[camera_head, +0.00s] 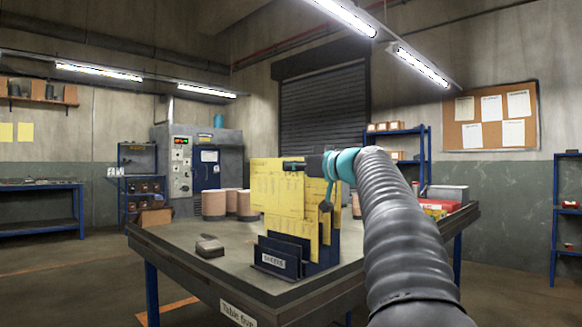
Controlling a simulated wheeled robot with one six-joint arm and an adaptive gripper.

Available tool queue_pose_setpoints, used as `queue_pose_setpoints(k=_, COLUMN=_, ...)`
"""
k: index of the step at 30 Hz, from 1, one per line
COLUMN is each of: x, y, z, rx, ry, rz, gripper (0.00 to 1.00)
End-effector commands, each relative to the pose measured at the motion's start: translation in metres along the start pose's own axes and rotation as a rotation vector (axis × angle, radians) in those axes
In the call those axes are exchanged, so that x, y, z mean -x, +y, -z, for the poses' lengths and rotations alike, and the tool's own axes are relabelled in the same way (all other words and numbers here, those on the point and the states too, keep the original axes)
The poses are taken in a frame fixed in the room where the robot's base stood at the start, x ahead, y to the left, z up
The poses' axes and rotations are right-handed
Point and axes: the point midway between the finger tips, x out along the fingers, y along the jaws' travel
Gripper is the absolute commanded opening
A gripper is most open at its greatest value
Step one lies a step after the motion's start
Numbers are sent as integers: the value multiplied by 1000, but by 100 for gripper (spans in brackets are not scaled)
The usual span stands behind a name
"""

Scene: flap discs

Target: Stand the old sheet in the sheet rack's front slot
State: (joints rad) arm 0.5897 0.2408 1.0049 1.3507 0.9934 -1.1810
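The sheet rack (272,262) is dark blue with stepped upright panels and a white label on its front. It stands near the table's front edge. A large yellow sheet (280,195) with faint print rises upright at the rack, its lower edge hidden behind the front panels. More yellow sheet (332,230) shows at the right, behind it. I cannot tell which is the old sheet or which slot each is in.
The table (190,230) carries a small dark block (209,246) left of the rack and several tan cylinders (247,205) at the back. Red and grey boxes (440,205) lie at the right, partly behind my arm. The table's left part is mostly clear.

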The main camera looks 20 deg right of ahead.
Motion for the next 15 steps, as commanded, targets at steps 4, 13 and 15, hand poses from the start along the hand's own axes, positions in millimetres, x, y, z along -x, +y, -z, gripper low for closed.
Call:
queue_pose_setpoints(k=4, x=0, y=1, z=-12, rx=-2, ry=0, rz=-1, gripper=0)
queue_pose_setpoints(k=13, x=2, y=2, z=-38, rx=-2, ry=-1, rz=-4, gripper=0)
queue_pose_setpoints(k=15, x=2, y=3, z=-44, rx=-2, ry=-1, rz=-5, gripper=0)
